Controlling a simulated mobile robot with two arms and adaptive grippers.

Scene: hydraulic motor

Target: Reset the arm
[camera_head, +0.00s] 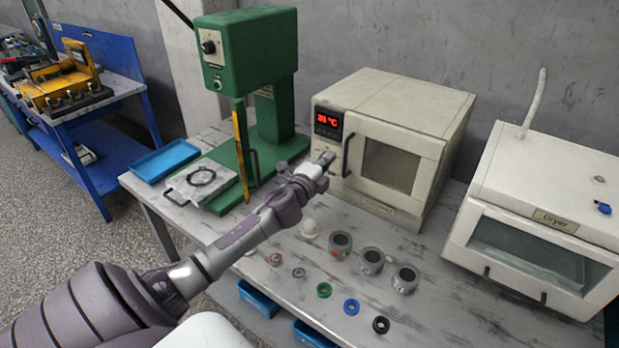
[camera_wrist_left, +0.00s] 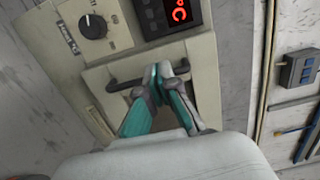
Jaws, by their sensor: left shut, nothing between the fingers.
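My left arm comes in from the left in the head view. Its gripper (camera_head: 325,159) is in front of the beige oven (camera_head: 413,100), near the left side of its front, below the red temperature display (camera_head: 327,121). In the left wrist view the two fingers (camera_wrist_left: 165,72) are together with nothing between them. The dark door handle (camera_wrist_left: 124,85) passes close to or behind the fingertips; I cannot tell whether they touch. The oven door is shut. My right gripper is not in view.
A marble-look table (camera_head: 450,290) holds several metal cups and coloured rings, including a blue ring (camera_head: 351,306). A green press (camera_head: 250,50) and a blue tray (camera_head: 165,160) stand left. A dryer (camera_head: 545,215) stands right. A blue workbench (camera_head: 90,160) is at far left.

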